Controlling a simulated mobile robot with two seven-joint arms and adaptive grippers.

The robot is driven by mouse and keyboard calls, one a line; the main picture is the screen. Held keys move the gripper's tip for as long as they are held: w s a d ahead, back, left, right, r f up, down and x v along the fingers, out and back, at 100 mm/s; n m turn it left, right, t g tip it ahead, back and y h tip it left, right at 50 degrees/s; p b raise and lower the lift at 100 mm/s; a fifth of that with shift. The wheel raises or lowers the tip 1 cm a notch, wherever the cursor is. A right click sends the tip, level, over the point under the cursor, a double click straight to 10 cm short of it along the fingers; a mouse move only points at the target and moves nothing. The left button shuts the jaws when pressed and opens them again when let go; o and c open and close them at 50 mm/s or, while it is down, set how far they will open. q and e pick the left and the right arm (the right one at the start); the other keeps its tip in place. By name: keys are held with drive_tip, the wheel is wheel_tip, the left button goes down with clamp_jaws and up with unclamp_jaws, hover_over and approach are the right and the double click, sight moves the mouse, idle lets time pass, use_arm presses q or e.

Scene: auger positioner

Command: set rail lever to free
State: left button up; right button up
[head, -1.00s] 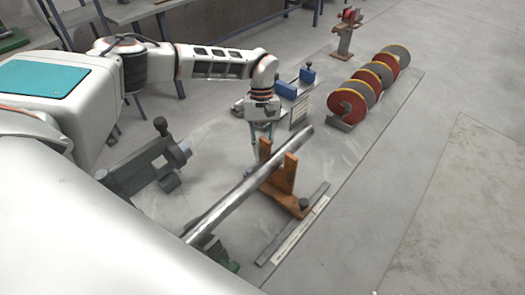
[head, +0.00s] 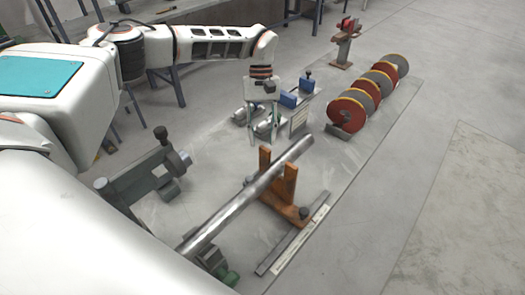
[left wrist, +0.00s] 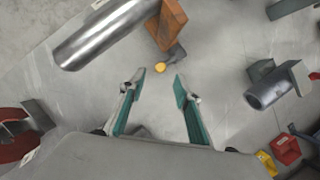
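A silver tube (head: 250,192) rests tilted in an orange upright stand (head: 283,186) on the floor plate. My right gripper is out of view.
A row of red and grey discs (head: 350,108) stands at the back right. A grey clamp-like fixture (head: 150,178) is left of the tube. A flat labelled rail (head: 295,235) lies right of the stand. Blue blocks (head: 288,99) stand behind my gripper. The right floor is open.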

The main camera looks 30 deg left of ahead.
use_arm(q)
drive_tip(key=shift+v, duration=1.9)
